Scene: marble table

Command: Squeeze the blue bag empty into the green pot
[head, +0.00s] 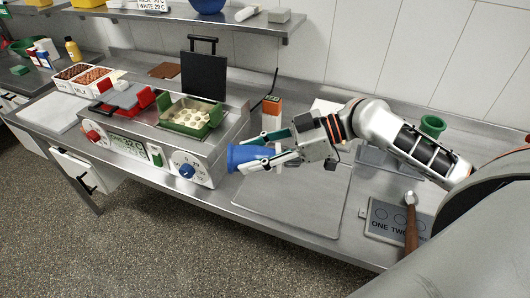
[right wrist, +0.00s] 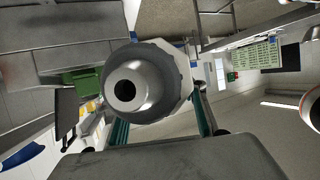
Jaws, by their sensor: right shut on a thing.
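The blue bag (head: 245,156) is held at the left end of my right gripper (head: 270,149), to the right of the heated machine's front corner. The gripper is shut on it, above the counter. In the right wrist view a round metal piece with a dark hole (right wrist: 125,90) points at the camera between the fingers and hides most of the bag. The green pot (head: 212,119) sits in the machine, left of and beyond the bag. It is open on top and holds pale round pieces. My left gripper is not in view.
The machine (head: 128,147) has a red pot (head: 140,104) beside the green one and a dark upright lid (head: 204,75) behind. An orange box (head: 272,108) stands behind my gripper. A green cup (head: 432,125) and a hammer (head: 410,220) are at the right. The grey board (head: 295,205) is clear.

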